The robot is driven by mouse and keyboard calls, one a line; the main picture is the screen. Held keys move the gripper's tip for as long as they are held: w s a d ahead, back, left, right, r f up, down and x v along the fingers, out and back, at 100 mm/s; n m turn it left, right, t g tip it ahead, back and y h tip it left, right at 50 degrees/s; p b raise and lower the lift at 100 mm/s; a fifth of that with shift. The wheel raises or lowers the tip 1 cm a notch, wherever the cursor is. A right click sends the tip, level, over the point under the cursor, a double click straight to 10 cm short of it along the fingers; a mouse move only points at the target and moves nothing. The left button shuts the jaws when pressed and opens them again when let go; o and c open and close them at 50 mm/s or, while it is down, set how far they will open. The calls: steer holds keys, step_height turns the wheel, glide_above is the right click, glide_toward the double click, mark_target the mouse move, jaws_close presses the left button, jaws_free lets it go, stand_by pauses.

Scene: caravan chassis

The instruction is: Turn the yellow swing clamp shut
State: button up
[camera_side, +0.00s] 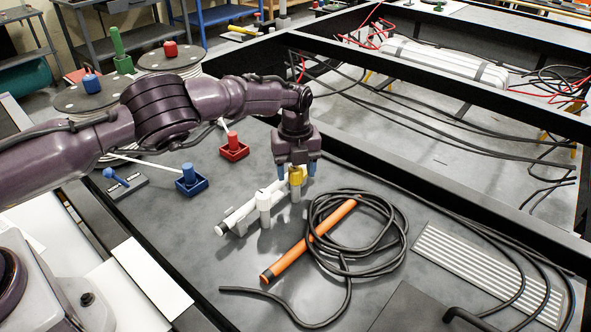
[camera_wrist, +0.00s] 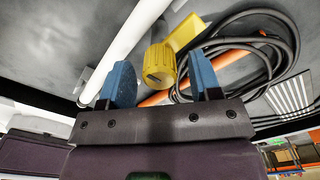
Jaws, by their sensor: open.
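The yellow swing clamp (camera_side: 296,177) stands at the right end of a white tube (camera_side: 238,216) on the grey floor panel. In the wrist view the clamp (camera_wrist: 161,66) shows a round knob with a slot and a flat yellow arm pointing up and right, away from the white tube (camera_wrist: 128,40). My gripper (camera_side: 297,171) points down over the clamp, its blue fingers open on either side of it. The wrist view also shows my gripper (camera_wrist: 160,62) with the knob between its fingers. I cannot tell whether either finger touches it.
A coiled black cable (camera_side: 392,225) and an orange tube (camera_side: 325,230) lie just right of the clamp. Red (camera_side: 234,150) and blue (camera_side: 191,182) blocks with handles stand to the left. Black frame beams (camera_side: 440,180) run behind. Bare panel lies in front of the white tube.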

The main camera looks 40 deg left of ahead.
steer(key=shift+f, duration=0.35)
steer(key=c, duration=0.9)
steer(key=shift+c, duration=0.2)
